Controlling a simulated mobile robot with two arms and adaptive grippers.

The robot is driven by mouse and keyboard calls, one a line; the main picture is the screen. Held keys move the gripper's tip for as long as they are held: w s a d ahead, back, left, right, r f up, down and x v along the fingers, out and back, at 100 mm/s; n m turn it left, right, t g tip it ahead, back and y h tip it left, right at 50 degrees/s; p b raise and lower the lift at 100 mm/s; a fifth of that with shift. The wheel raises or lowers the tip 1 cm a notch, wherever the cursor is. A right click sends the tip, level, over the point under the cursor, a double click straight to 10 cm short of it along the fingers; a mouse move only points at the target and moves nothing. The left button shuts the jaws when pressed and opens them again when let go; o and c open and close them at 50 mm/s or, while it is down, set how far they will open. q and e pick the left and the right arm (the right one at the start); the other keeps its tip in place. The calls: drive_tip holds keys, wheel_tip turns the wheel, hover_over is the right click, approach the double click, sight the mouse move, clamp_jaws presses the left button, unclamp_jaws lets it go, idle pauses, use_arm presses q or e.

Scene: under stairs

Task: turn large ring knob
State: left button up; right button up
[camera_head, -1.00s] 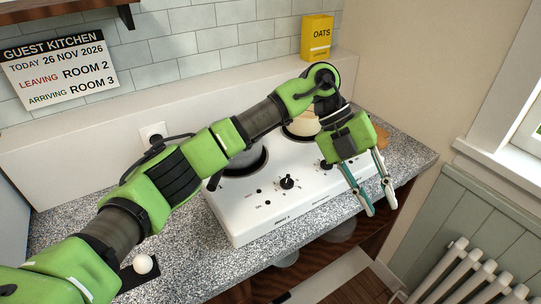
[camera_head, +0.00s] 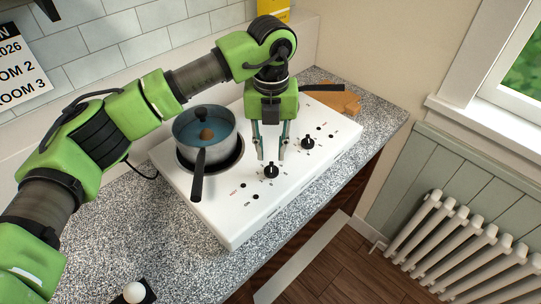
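A white two-ring hob (camera_head: 233,222) stands on the speckled worktop, with two black knobs on its front panel. The left knob (camera_head: 271,170) is just below my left gripper's fingertips in the picture. The right knob (camera_head: 308,142) is to the right of the fingers. The knob labels are too small to read, so I cannot tell which one is for the large ring. My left gripper (camera_head: 272,156) points down over the hob, open, its two fingers apart with nothing between them. I cannot tell whether it touches the panel. My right gripper is out of view.
A saucepan (camera_head: 190,131) sits on the left ring, its black handle (camera_head: 198,176) pointing forward over the panel. Another black handle (camera_head: 322,88) sticks out right behind my gripper. A wooden board (camera_head: 343,101) lies at the back right. A radiator (camera_head: 465,245) stands at right.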

sight(271, 167)
use_arm(q)
wheel_tip(271, 167, down, 4)
drive_tip(key=shift+r+p, duration=0.15)
drive_tip(key=shift+p, duration=0.3)
drive_tip(key=shift+f, duration=0.5)
clamp_jaws()
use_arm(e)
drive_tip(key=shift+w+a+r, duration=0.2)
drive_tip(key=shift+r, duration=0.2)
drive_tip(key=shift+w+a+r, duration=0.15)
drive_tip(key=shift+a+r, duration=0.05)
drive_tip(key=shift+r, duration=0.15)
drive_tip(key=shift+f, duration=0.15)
